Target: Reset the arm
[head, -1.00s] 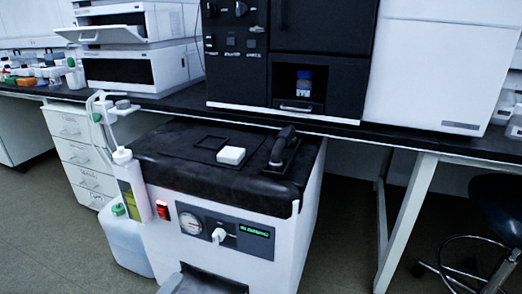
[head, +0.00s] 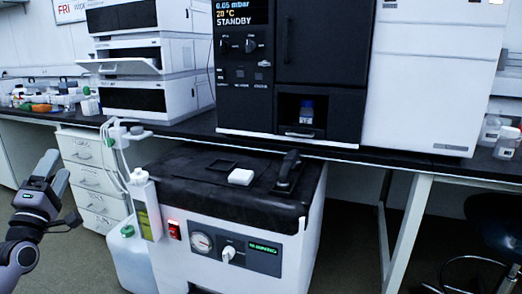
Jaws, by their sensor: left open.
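My left gripper (head: 51,170) shows at the left edge of the head view, raised in front of the white drawer unit. Its two dark fingers point up and stand apart, with nothing between them. It is clear of the bench and of the pump cart. My right gripper is not in view.
A white pump cart (head: 200,268) with a black top stands in front of the bench (head: 400,163). A white block (head: 241,176) and a black handle (head: 288,170) are on it. A black instrument (head: 246,100) stands behind, a dark stool (head: 495,222) at right.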

